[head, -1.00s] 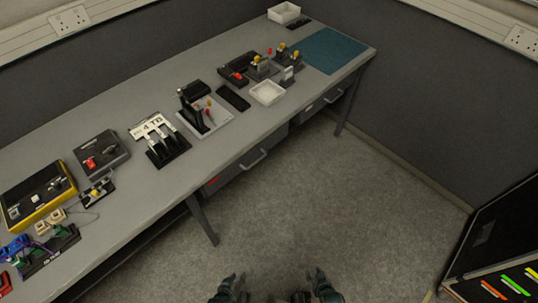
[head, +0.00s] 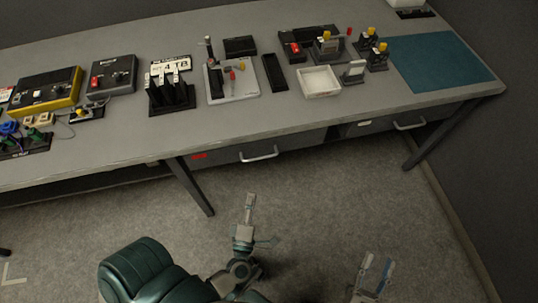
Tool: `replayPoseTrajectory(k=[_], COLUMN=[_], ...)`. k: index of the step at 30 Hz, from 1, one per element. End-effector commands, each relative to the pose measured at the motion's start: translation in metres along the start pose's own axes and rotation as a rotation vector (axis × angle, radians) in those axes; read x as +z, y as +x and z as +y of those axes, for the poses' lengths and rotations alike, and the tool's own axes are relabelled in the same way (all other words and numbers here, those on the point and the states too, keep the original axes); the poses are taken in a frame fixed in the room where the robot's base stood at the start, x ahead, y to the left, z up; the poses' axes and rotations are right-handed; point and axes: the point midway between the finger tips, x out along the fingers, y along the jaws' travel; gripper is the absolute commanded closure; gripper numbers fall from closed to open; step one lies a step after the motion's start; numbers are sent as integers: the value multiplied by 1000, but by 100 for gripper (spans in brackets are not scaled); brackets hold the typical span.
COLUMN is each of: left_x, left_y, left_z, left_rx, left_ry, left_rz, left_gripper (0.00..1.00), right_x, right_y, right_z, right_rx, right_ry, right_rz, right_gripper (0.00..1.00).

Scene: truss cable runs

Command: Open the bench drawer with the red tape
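The drawer with the red tape (head: 225,158) is under the bench, left of the other drawer, and its front looks flush and closed. The red tape (head: 199,156) is at the left of its front, and a pale bar handle (head: 259,154) is in the middle. My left gripper (head: 250,200) is below and in front of this drawer, apart from the handle, pointing up toward it. It is seen nearly edge-on, so its opening is unclear. My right gripper (head: 377,266) is lower and further right, over the floor, with its two fingers apart and nothing between them.
A second drawer (head: 385,127) with its own handle (head: 409,124) is to the right. Bench legs stand at the left (head: 190,185) and right (head: 440,135). Switch boxes, a white tray (head: 319,82) and a teal mat (head: 440,63) are on the bench top. The floor in front is clear.

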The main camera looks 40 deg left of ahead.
Motion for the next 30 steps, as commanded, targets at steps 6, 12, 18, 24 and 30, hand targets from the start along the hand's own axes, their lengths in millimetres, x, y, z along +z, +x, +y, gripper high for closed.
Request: replayPoseTrajectory(k=[6, 12, 18, 24, 30], left_x=[7, 8, 6, 5, 7], left_y=[50, 96, 133, 149, 150], left_z=[3, 5, 3, 2, 4], left_rx=[8, 10, 6, 3, 5], left_ry=[7, 8, 8, 7, 10], left_rz=[0, -2, -3, -4, -4], left_gripper=[63, 63, 63, 63, 63], right_x=[-3, -4, -4, -4, -4], right_y=[-2, -2, -2, -2, -2], right_z=[8, 7, 7, 7, 7], right_rx=[3, 2, 2, 3, 4], right_ry=[9, 9, 8, 7, 10], right_rz=[34, 44, 44, 42, 42], right_gripper=[60, 60, 60, 60, 60])
